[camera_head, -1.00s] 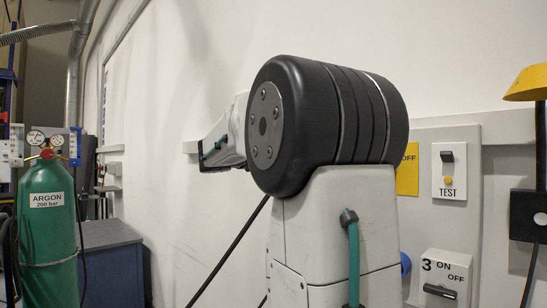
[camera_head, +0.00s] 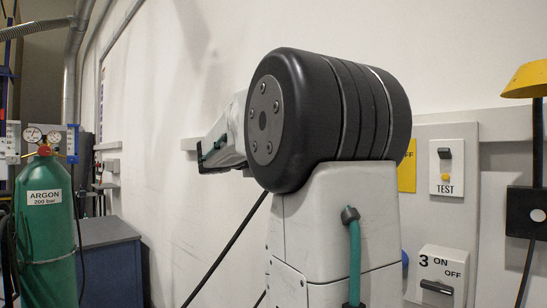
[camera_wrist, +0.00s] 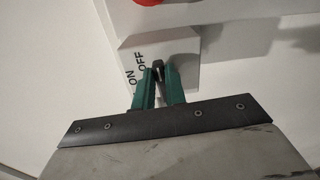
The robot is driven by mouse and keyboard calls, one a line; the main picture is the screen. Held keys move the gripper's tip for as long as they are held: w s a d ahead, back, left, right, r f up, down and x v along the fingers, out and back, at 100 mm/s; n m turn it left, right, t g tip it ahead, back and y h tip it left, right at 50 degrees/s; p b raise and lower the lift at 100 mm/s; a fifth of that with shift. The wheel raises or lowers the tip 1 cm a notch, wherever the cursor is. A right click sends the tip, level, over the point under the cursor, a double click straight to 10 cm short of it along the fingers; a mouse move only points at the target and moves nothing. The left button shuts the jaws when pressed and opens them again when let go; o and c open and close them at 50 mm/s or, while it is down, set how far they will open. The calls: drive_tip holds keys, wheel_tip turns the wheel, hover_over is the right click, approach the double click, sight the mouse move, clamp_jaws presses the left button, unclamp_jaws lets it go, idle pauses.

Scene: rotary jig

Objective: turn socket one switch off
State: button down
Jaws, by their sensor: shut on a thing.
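In the wrist view my gripper (camera_wrist: 160,76) has its two green fingers at a white switch plate (camera_wrist: 182,47) printed ON and OFF. The fingers are shut on a small dark switch lever (camera_wrist: 158,66) that sticks out between their tips. The plate's number is hidden, so I cannot tell which socket it belongs to. In the head view my arm hides this switch and the gripper's fingertips.
A switch box marked 3 (camera_head: 441,273) is low on the wall, with a TEST switch panel (camera_head: 446,168) above it. A yellow lamp (camera_head: 526,80) is at the right. A green argon bottle (camera_head: 47,225) stands at the left. A red part (camera_wrist: 147,2) is above the plate.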

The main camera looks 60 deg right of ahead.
drive_tip(key=shift+f+m, duration=0.1)
drive_tip(key=shift+m, duration=0.4)
drive_tip(key=c, duration=1.4)
unclamp_jaws()
drive_tip(key=shift+c, duration=0.2)
drive_tip(key=shift+a, duration=0.15)
drive_tip(key=v, duration=0.7)
drive_tip(key=shift+a, duration=0.3)
drive_tip(key=shift+w, duration=0.1)
